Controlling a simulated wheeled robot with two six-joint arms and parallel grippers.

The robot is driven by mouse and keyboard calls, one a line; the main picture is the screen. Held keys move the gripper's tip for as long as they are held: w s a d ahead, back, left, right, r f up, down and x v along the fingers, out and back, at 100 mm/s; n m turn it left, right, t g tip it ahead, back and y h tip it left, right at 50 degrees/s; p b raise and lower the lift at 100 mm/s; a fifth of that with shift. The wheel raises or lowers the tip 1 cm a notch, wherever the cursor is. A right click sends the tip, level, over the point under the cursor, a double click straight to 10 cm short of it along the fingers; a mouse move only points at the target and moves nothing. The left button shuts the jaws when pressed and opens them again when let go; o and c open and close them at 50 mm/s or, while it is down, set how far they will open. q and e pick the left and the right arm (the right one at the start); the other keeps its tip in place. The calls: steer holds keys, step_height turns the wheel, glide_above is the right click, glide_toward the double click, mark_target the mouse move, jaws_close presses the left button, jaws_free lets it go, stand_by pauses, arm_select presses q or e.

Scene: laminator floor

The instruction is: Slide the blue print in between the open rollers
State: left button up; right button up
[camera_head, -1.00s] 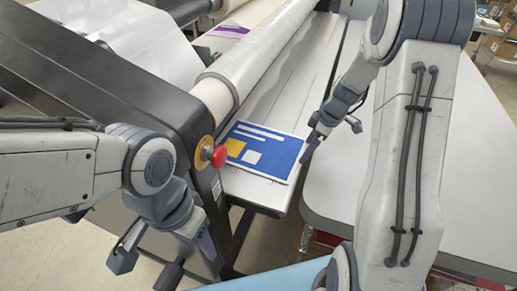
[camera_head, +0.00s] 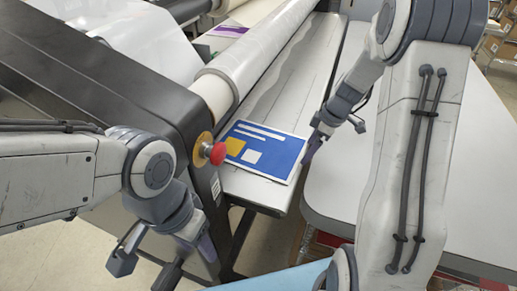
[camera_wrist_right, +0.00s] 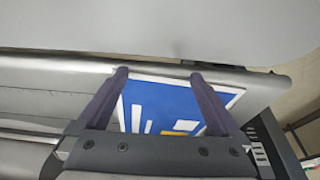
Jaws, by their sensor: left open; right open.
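The blue print (camera_head: 268,147), with white bars and a yellow block, lies flat on the near end of the laminator's grey feed table (camera_head: 263,191). It is to the right of the long pale roller (camera_head: 262,43). The gap between rollers is not clear from here. My right gripper (camera_head: 331,145) is open and empty at the print's right edge. In the right wrist view, its open fingers (camera_wrist_right: 158,78) straddle part of the print (camera_wrist_right: 160,104) in the picture; contact cannot be told. My left gripper (camera_head: 165,254) is open and empty, low in front of the machine's end housing.
A red emergency stop button (camera_head: 217,153) sticks out of the black housing (camera_head: 100,95) between my left arm and the print. A pale table (camera_head: 470,150) stands to the right, with a narrow gap before the feed table. A purple sheet (camera_head: 229,31) lies behind the roller.

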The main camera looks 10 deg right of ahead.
mark_target(290, 148)
steer(key=shift+w+a, duration=0.1)
steer(key=shift+a, duration=0.15)
steer(key=shift+w+a, duration=0.55)
steer(key=shift+a, duration=0.25)
steer(key=shift+w+a, duration=0.5)
steer(key=shift+a, duration=0.3)
steer(key=shift+w+a, duration=0.55)
steer(key=shift+a, duration=0.25)
stand_by(0.9)
steer(key=shift+s+d+b, duration=0.3)
steer(key=shift+d+b, duration=0.25)
steer(key=shift+b, duration=0.05)
stand_by(0.4)
steer(key=shift+r, duration=0.1)
steer(key=shift+p+v, duration=1.65)
steer(key=shift+v, duration=1.4)
steer(key=shift+d, duration=0.1)
